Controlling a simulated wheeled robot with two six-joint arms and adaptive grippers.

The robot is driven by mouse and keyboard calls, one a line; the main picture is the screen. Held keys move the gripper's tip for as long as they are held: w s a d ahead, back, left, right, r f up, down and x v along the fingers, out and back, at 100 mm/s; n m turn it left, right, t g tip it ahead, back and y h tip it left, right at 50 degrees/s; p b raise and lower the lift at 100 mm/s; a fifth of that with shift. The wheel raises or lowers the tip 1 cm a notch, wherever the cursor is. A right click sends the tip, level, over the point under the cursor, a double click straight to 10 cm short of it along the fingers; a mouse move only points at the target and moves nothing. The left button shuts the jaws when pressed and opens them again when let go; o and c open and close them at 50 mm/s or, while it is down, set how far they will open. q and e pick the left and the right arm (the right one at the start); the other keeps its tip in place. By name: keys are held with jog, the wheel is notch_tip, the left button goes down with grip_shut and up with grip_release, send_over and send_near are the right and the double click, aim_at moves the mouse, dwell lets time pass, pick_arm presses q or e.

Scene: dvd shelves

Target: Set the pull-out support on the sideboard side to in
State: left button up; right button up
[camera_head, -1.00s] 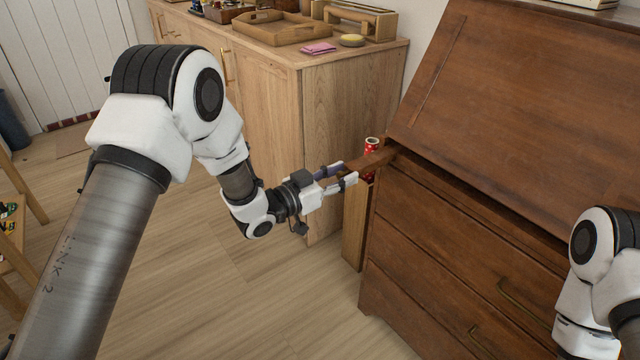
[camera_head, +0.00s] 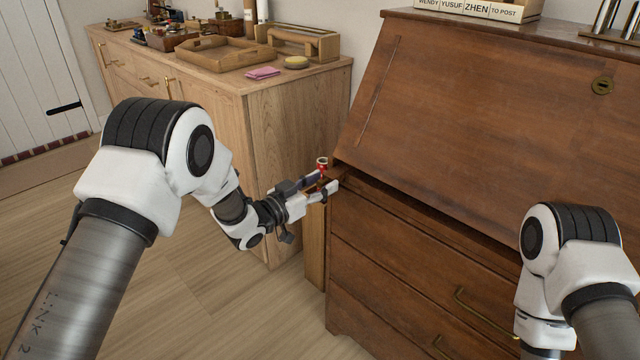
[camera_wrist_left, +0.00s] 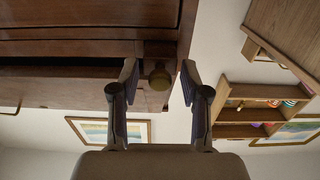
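My left gripper (camera_head: 328,179) is at the bureau's left front edge. In the left wrist view its two fingers (camera_wrist_left: 159,88) stand apart on either side of the knob, with gaps, holding nothing. In the head view the fingers hide most of the support. My right gripper is outside the frame.
The light wood sideboard (camera_head: 300,120) stands left of the bureau, with trays, a pink cloth (camera_head: 262,73) and a yellow round item (camera_head: 296,62) on top. A red can (camera_head: 322,163) is behind my left fingers. The bureau's sloping lid is shut. Floor at left is clear.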

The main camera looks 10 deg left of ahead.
pick_arm(q)
jog(key=v, duration=1.2)
